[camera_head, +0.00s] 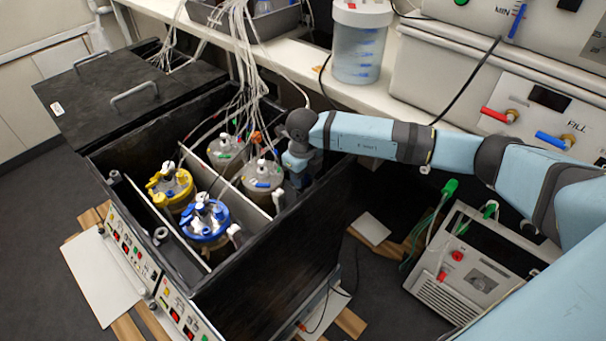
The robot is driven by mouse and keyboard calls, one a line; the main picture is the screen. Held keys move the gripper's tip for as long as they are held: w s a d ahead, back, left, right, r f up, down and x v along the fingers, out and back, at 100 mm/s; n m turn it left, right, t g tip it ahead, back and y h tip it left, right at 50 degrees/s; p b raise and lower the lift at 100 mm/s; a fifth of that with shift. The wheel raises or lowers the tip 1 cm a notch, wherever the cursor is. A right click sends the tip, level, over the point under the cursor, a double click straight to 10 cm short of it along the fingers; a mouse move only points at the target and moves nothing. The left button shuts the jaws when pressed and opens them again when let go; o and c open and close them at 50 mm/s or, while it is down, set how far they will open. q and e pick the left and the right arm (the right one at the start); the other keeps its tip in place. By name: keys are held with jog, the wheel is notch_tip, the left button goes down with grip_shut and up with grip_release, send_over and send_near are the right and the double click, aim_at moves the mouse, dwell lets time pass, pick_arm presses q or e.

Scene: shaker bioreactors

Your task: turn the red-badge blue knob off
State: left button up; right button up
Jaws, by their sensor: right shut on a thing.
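My right arm reaches in from the right, and my right gripper (298,178) points down inside the open black shaker box (320,215), near its right inner wall. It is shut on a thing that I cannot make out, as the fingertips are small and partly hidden. Just left of it stands a vessel with a pale lid (262,178) that has small green and blue parts. I cannot pick out a blue knob with a red badge for sure. Blue valve handles show on the right wall unit (553,140) and up top (517,22). My left gripper is not in view.
Other vessels in the box have a yellow lid (170,188), a blue lid (204,219) and a grey lid (224,148). Pale tubes (240,60) hang over them. A clear container (360,45) stands on the white shelf. A grey device (470,270) sits at the lower right.

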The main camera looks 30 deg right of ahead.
jog(key=o, duration=0.9)
jog(key=shift+o, duration=0.2)
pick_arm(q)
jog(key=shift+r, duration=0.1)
pick_arm(e)
jog(key=shift+r, duration=0.1)
pick_arm(q)
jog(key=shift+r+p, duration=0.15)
jog(key=shift+p, duration=0.55)
pick_arm(e)
notch_tip(320, 180, up, 14)
jog(key=shift+f, duration=0.2)
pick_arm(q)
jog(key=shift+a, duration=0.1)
